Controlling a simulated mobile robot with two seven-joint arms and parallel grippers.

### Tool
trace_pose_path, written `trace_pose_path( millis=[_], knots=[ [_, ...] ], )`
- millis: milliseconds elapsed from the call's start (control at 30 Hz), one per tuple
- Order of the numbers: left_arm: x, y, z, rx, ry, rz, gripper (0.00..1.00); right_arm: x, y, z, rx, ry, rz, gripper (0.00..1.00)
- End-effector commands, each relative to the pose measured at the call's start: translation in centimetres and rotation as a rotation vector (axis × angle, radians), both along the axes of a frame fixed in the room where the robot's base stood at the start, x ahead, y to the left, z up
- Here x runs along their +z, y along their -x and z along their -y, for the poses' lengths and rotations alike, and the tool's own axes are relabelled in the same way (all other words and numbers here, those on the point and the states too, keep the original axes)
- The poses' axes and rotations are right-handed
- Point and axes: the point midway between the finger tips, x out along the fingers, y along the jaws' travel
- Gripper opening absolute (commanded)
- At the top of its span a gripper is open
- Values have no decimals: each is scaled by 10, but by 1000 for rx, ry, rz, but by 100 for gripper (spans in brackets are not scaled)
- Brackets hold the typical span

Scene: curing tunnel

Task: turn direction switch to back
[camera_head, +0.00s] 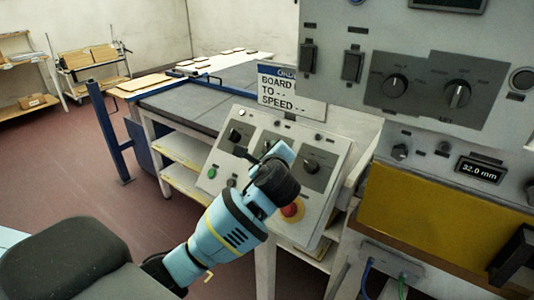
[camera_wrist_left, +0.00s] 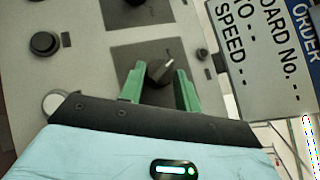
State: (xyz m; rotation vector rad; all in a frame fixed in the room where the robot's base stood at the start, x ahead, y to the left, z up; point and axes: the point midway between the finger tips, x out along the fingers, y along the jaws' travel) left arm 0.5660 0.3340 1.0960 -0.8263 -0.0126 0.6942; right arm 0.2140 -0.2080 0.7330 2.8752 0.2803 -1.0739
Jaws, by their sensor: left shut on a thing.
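The knob's pale pointer tip slants to the upper right there. The switch labels are too small to read, so I cannot tell which one is for direction. My right gripper is not in view.
A red emergency button (camera_head: 290,210) on a yellow base and a green button (camera_head: 212,173) sit low on the panel. A sign (camera_head: 285,88) stands behind its top edge. A larger grey cabinet (camera_head: 420,40) rises at the right. Open floor lies at the left.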

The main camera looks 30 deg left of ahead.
Motion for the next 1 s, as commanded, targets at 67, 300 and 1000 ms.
trace_pose_path(
  millis=[67,300,1000],
  knots=[
    [1,-1,2,39,44,-2,10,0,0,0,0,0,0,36],
    [2,-3,2,132,133,-9,10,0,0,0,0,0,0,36],
    [3,-3,2,185,186,-13,10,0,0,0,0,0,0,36]
  ],
)
